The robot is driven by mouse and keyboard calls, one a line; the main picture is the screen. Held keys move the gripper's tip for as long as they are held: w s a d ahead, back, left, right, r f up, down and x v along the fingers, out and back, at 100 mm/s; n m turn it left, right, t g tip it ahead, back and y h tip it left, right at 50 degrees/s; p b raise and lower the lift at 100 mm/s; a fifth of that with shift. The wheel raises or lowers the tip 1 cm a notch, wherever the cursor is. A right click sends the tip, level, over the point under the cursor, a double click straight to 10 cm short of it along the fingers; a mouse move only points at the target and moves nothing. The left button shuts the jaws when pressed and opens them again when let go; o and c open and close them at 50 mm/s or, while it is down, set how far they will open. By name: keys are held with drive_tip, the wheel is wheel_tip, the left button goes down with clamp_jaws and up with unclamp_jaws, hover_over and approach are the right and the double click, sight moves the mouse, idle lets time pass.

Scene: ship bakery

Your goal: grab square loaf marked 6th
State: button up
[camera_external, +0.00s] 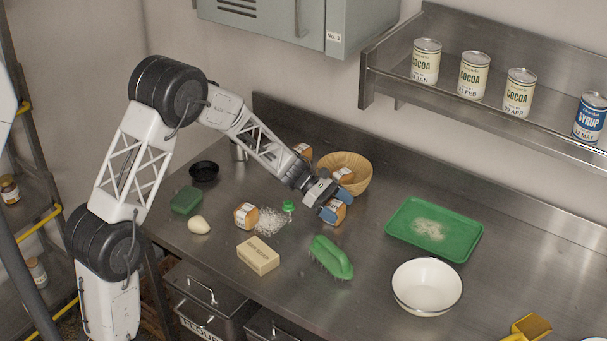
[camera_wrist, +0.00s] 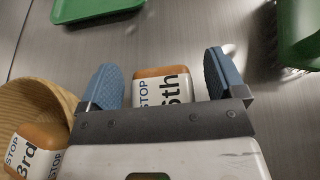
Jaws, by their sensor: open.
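The square loaf marked 6th (camera_wrist: 160,87) has a brown crust and a white band printed "STOP 6th". In the wrist view it sits between my two blue finger pads, with gaps on both sides; its near part is hidden behind my gripper's bar. My gripper (camera_wrist: 162,75) is open around it. In the external view my gripper (camera_external: 328,201) reaches down at the loaf (camera_external: 334,214), which lies on the steel counter in front of the wicker basket (camera_external: 362,181). Another loaf, marked 3rd (camera_wrist: 30,152), is in the basket at the wrist view's lower left.
A green brush (camera_external: 331,258) lies close in front. A green tray (camera_external: 462,245) and white bowl (camera_external: 427,287) are to the right. Bare counter lies between.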

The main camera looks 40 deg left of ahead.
sight(338, 207)
idle(0.4)
drive_tip(key=c, duration=1)
drive_tip(key=shift+r, duration=0.15)
drive_tip(key=shift+r, duration=0.55)
wheel_tip(338, 207, up, 2)
drive_tip(key=shift+r, duration=0.1)
drive_tip(key=s+a, duration=0.1)
drive_tip(key=s, duration=0.4)
drive_tip(key=s+a+r, duration=0.1)
drive_tip(key=s, duration=0.4)
drive_tip(key=s+a, duration=0.1)
drive_tip(key=s, duration=0.4)
drive_tip(key=shift+s+a+r, duration=0.2)
drive_tip(key=shift+s+a, duration=0.1)
